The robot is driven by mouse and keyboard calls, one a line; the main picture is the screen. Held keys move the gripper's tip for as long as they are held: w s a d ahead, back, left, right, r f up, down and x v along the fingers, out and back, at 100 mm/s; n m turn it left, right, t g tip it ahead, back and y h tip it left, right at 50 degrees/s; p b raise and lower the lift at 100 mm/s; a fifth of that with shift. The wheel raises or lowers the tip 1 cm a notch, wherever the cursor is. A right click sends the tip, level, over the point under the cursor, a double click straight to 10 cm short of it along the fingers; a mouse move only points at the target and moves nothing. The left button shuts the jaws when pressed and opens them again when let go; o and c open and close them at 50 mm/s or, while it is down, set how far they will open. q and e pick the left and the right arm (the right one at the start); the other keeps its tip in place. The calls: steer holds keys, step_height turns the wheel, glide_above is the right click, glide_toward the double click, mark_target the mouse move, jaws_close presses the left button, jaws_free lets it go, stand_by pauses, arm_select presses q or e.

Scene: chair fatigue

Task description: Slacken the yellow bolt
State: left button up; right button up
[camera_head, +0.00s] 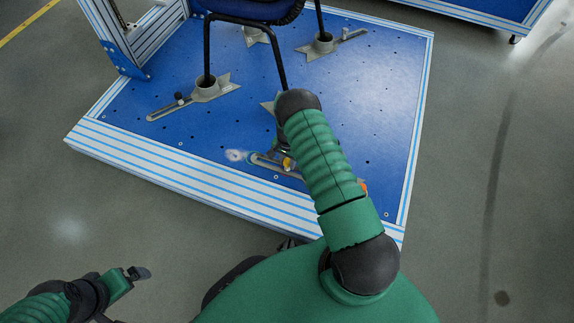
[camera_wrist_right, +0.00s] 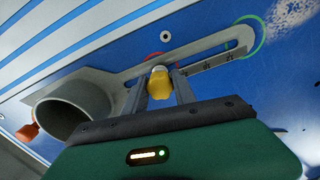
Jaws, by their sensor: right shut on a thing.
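The yellow bolt (camera_wrist_right: 160,84) sits at the slot of a grey slotted clamp bracket (camera_wrist_right: 205,57) on the blue platform. My right gripper (camera_wrist_right: 159,88) is shut on the bolt, with one finger on each side of its head. In the head view the yellow bolt (camera_head: 287,163) shows only in part, beside my right gripper (camera_head: 284,152), which my green forearm mostly hides. My left gripper (camera_head: 138,273) is at the lower left, over the floor and away from the platform; its finger opening is not clear.
The bracket's round cup (camera_wrist_right: 75,112) stands beside my gripper, with an orange knob (camera_wrist_right: 28,131) near it. A chair (camera_head: 245,12) has its legs in similar brackets (camera_head: 213,88) on the blue platform (camera_head: 375,90). A red ring and a green ring (camera_wrist_right: 262,38) show by the slot.

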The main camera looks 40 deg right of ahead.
steer(key=shift+n, duration=0.6)
steer(key=shift+n, duration=1.4)
steer(key=o, duration=0.7)
steer(key=shift+o, duration=0.2)
step_height(320, 180, up, 17)
steer(key=p, duration=0.9)
steer(key=shift+f, duration=0.15)
